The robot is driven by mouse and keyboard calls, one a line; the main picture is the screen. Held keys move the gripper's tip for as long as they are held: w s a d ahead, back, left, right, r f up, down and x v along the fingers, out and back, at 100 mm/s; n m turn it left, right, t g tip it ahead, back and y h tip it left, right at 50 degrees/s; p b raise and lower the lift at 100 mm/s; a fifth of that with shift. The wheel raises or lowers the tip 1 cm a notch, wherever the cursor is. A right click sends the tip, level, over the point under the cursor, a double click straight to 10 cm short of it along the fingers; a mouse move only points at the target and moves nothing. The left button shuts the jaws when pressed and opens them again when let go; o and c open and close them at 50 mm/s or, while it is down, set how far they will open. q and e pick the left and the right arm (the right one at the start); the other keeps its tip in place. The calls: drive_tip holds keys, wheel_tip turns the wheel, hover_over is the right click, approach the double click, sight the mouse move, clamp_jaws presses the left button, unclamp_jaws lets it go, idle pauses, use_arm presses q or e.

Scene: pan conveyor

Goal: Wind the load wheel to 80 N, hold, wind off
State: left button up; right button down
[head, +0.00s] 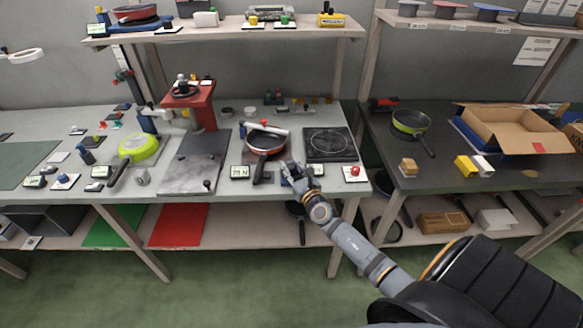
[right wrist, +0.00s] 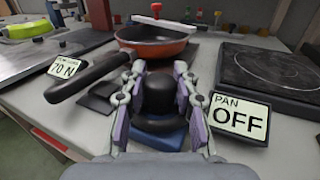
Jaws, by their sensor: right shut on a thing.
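The load wheel (right wrist: 162,122) is a dark knob on a round dark disc over a blue base, low in the right wrist view. My right gripper (head: 291,172) reaches it at the front of the bench, and its fingers are shut on the knob from both sides. A small display (right wrist: 66,68) left of the wheel reads 70 N; it also shows in the head view (head: 239,172). The red pan (head: 266,146) sits behind the wheel, its black handle pointing forward-left, with a pale bar across its top. My left gripper is not in view.
A black hotplate (head: 330,144) lies right of the pan. A sign reading PAN OFF (right wrist: 240,117) stands close to the wheel's right. A red button box (head: 355,173) is at the bench's front right. A grey plate (head: 194,171) and green pan (head: 138,148) lie left.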

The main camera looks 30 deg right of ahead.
drive_tip(key=m+h+p, duration=0.1)
drive_tip(key=h+p, duration=0.1)
drive_tip(key=shift+a+r+m+p, duration=0.15)
drive_tip(key=shift+r+m+p, duration=0.15)
drive_tip(key=shift+r+m, duration=0.1)
drive_tip(key=shift+f+m+g+h+p, duration=0.25)
drive_tip(key=shift+m+g+h, duration=0.35)
drive_tip(key=shift+h, duration=0.5)
drive_tip(key=shift+f+m+g+h, duration=0.2)
drive_tip(key=shift+m+g+h, duration=0.7)
drive_tip(key=shift+h, duration=0.6)
drive_tip(key=c, duration=1)
unclamp_jaws()
drive_tip(key=v, duration=1.2)
drive_tip(key=shift+s, duration=0.1)
